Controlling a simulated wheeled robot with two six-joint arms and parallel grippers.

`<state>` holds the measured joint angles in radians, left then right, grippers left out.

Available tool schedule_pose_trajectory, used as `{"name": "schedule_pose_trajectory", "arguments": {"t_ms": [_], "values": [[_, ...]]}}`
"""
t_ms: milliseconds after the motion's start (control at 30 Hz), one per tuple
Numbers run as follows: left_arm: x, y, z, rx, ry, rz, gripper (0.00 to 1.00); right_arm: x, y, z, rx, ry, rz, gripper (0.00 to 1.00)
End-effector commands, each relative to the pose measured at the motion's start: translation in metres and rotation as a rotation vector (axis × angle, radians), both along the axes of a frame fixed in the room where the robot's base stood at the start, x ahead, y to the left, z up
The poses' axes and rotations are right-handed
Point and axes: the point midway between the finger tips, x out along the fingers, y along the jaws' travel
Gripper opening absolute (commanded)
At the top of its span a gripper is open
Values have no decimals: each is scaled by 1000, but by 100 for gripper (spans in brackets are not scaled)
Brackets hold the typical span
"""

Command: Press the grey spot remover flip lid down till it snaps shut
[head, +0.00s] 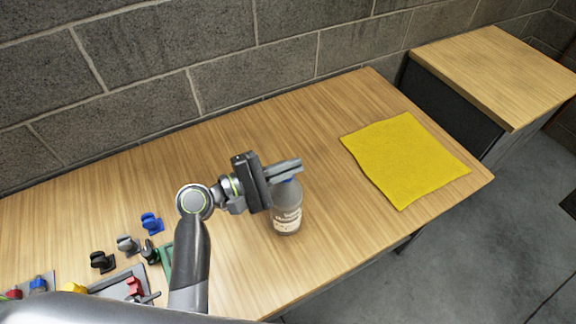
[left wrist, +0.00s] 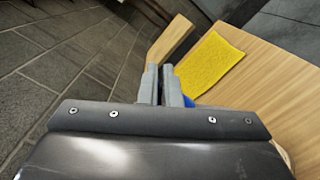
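The grey spot remover bottle (head: 287,212) stands upright on the wooden table, with a pale label on its front. A blue part of its top (head: 286,180) shows just under my left gripper's fingers; blue also shows beside the fingers in the left wrist view (left wrist: 188,101). My left gripper (head: 290,165) lies level across the bottle's top, its fingers together with nothing visible between them; they also show in the left wrist view (left wrist: 160,72). The fingers hide most of the lid, so its angle and any contact cannot be told. My right gripper is not in view.
A yellow cloth (head: 405,160) lies flat to the right of the bottle. Several small coloured clips, including a blue one (head: 151,222) and a black one (head: 102,262), lie at the table's left. A grey block wall (head: 220,50) runs behind. A second wooden-topped unit (head: 500,70) stands at right.

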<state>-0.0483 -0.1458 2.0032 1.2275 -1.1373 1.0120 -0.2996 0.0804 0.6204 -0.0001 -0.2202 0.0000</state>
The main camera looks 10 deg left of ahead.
Motion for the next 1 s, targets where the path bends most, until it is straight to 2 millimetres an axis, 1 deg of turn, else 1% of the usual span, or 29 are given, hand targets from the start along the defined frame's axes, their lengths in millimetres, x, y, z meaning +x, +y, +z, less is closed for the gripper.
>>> {"name": "schedule_pose_trajectory", "arguments": {"t_ms": [267,300,400,467,867,1000], "values": [[0,0,0,0,0,0,0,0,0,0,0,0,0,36],[0,0,0,0,0,0,7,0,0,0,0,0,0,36],[0,0,0,-1,1,0,20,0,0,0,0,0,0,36],[0,0,0,-1,1,0,27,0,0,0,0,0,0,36],[0,0,0,-1,1,0,27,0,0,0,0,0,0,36],[-2,4,-1,0,0,1,27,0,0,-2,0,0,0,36]]}}
